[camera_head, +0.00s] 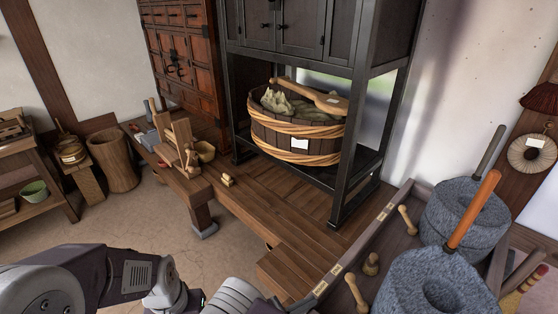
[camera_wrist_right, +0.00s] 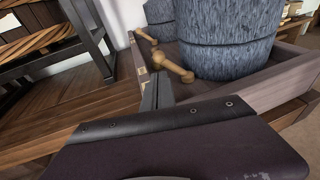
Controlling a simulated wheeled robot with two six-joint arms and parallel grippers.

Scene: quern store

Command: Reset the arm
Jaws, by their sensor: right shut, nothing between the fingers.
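My right gripper (camera_wrist_right: 156,92) shows in the right wrist view, its fingers shut together with nothing between them. It is near the wooden wall of the quern trough, in front of a wooden peg (camera_wrist_right: 173,67) and a grey stone quern (camera_wrist_right: 225,38). In the head view, grey and white parts of my arms show along the bottom edge at the left and centre. No fingertips can be made out there. My left gripper's fingers are not seen.
The trough's rim (camera_head: 352,246) is at the right, with stone querns (camera_head: 432,285) and wooden pegs (camera_head: 408,220) inside. A rope-bound tub (camera_head: 268,139) stands in a black cabinet frame (camera_head: 350,150) on the wooden platform (camera_head: 255,205).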

